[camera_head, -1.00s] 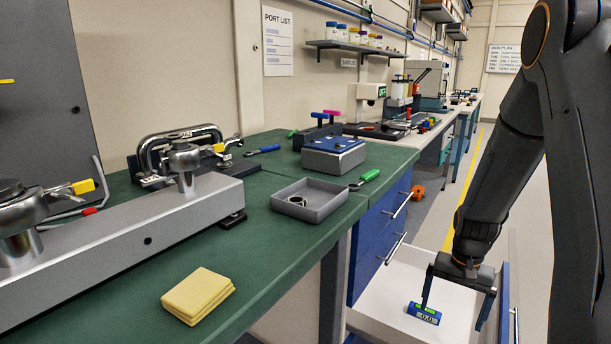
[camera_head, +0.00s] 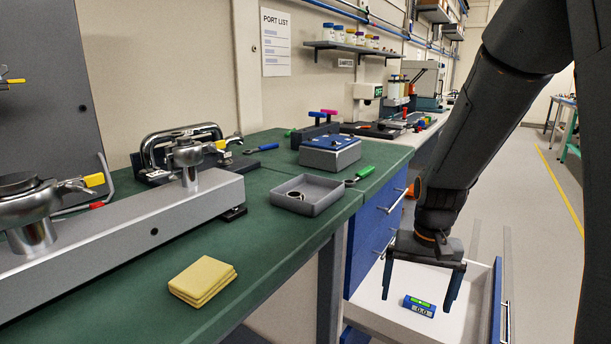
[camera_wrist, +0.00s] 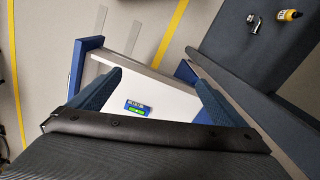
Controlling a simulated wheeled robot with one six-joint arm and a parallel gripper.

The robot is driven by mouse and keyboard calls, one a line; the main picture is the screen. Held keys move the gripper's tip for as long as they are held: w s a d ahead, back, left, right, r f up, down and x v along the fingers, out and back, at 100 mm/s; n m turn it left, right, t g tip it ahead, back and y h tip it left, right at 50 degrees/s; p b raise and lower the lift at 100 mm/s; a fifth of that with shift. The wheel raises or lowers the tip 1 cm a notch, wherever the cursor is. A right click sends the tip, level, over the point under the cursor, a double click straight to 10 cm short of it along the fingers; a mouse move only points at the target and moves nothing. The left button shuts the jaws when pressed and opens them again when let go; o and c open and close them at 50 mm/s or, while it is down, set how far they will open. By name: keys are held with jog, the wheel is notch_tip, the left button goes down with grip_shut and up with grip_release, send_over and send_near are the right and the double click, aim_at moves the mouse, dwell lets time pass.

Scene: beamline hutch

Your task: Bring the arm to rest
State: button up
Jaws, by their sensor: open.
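My gripper (camera_head: 422,285) is open and empty, pointing down above the pulled-out drawer (camera_head: 465,325). A small blue device with a green top or display (camera_head: 418,306) lies on the white drawer floor below the fingers. In the wrist view the same blue device (camera_wrist: 138,108) shows between the two open fingers (camera_wrist: 160,100), apart from them. My arm comes down from the upper right in the head view.
The green bench (camera_head: 262,225) stands to the left, with a grey tray (camera_head: 310,197), yellow pads (camera_head: 203,279) and a metal rail (camera_head: 130,235) on it. The blue drawer cabinet (camera_head: 375,235) is below the bench. Open floor (camera_head: 550,250) lies to the right.

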jog(key=s+a+r+n, duration=0.3)
jog(key=s+a+r, duration=0.2)
jog(key=s+a, duration=0.3)
jog(key=s+a+r+n, duration=0.3)
jog(key=s+a+r, duration=0.25)
jog(key=s, duration=0.55)
jog(key=d+r+m+p, duration=0.2)
jog(key=d+r+p, duration=0.5)
jog(key=p, duration=0.8)
jog(key=shift+w+d+r, duration=0.15)
jog(key=shift+d+r, duration=0.05)
jog(key=shift+d, duration=0.4)
